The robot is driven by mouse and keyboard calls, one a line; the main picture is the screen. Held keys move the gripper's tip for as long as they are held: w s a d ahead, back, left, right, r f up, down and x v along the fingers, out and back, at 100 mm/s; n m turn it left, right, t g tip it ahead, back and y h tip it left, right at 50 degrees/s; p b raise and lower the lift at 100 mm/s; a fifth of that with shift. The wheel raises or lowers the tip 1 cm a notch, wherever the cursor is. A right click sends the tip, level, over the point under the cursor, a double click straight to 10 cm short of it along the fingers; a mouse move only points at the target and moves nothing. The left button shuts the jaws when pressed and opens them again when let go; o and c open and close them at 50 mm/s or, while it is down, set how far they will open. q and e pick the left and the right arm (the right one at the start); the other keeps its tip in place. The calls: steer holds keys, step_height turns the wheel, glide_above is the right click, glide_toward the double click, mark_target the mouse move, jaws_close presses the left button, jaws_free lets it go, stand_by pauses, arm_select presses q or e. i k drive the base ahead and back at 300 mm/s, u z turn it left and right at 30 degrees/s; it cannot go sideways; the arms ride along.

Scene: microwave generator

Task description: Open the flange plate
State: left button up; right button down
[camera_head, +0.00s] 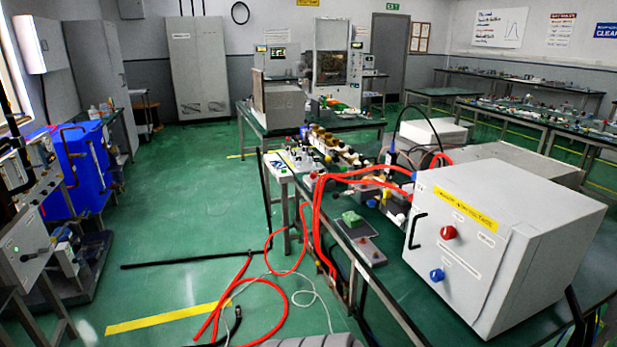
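I cannot make out a flange plate for certain. A row of small brass, white and dark parts (332,146) runs along the middle table; its pieces are too small to tell apart. At the right a large light grey cabinet (545,235) has a yellow label (465,208) on its front panel. The panel carries a black handle (416,230), a red knob (448,232) and a blue knob (437,275). The panel appears shut. Neither of my grippers is in view.
Red hoses (316,215) run from the table to the floor and lie coiled with a thin white cable. A dark bar (190,260) lies on the green floor. Machinery with a blue housing (85,160) stands at the left. Open floor (190,205) lies between.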

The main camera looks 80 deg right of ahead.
mark_target(409, 187)
steer(key=z, duration=2.35)
steer(key=i, duration=1.55)
steer(key=z, duration=2.65)
